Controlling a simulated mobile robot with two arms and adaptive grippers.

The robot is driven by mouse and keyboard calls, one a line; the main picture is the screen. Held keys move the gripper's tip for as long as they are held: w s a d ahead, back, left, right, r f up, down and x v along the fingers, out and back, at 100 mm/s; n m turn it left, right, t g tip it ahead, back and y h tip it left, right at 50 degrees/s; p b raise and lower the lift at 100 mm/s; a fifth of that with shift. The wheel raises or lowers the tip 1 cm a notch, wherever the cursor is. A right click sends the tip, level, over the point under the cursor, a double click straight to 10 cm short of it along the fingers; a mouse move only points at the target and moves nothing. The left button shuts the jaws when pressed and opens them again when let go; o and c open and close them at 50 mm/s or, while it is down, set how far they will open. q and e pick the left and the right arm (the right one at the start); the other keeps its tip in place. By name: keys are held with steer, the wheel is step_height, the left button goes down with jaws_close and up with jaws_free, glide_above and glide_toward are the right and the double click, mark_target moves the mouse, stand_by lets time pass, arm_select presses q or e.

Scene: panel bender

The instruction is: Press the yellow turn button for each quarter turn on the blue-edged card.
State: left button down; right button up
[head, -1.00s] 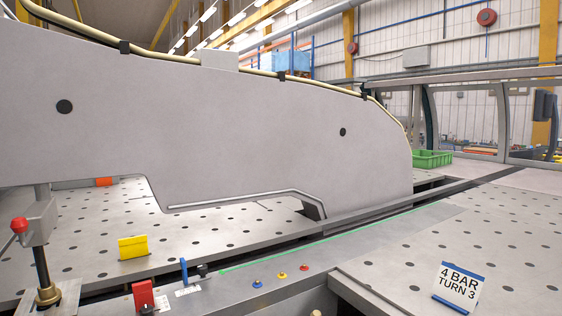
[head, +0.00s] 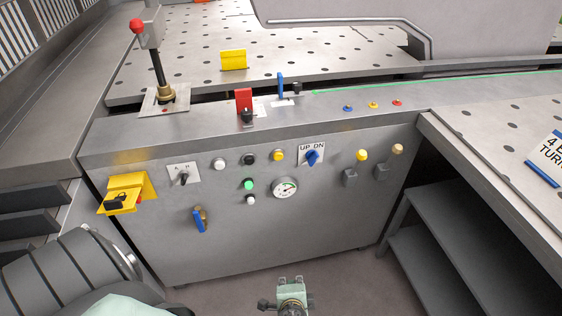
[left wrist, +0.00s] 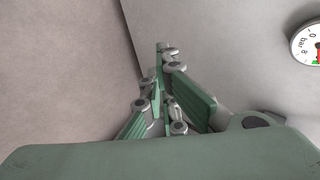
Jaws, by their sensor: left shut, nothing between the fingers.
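The blue-edged card (head: 545,158) stands at the right edge of the head view, cut off; "4 B" and "TURN" show. Three yellow candidates show, and I cannot tell which is the turn button: a round yellow button (head: 278,155) on the front panel, a yellow knob (head: 361,155) further right, and a small yellow button (head: 373,105) on the ledge between a blue and a red one. My left gripper (head: 291,281) is shut and empty, low in front of the panel and apart from it. Its closed fingers (left wrist: 163,52) show in the left wrist view. My right gripper is not in view.
The gauge (head: 285,188) sits on the panel below the round yellow button and shows in part in the left wrist view (left wrist: 309,45). A blue-handled valve (head: 199,221) and yellow bracket (head: 128,193) stick out at left. Shelves (head: 440,215) stand at right.

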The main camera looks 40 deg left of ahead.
mark_target(279, 156)
arm_select(q)
steer(key=w+a+r+t+y, duration=0.2)
steer(key=w+a+r+y, duration=0.1)
steer(key=r, duration=1.2)
steer(key=w+a+r+n+t+y, duration=0.1)
steer(key=w+r+y, duration=0.4)
steer(key=r, duration=1)
steer(key=shift+a+n+t, duration=0.3)
steer(key=shift+a+t, duration=0.2)
steer(key=shift+a, duration=0.5)
steer(key=p+x, duration=0.1)
steer(key=x, duration=1.3)
steer(key=shift+f, duration=0.1)
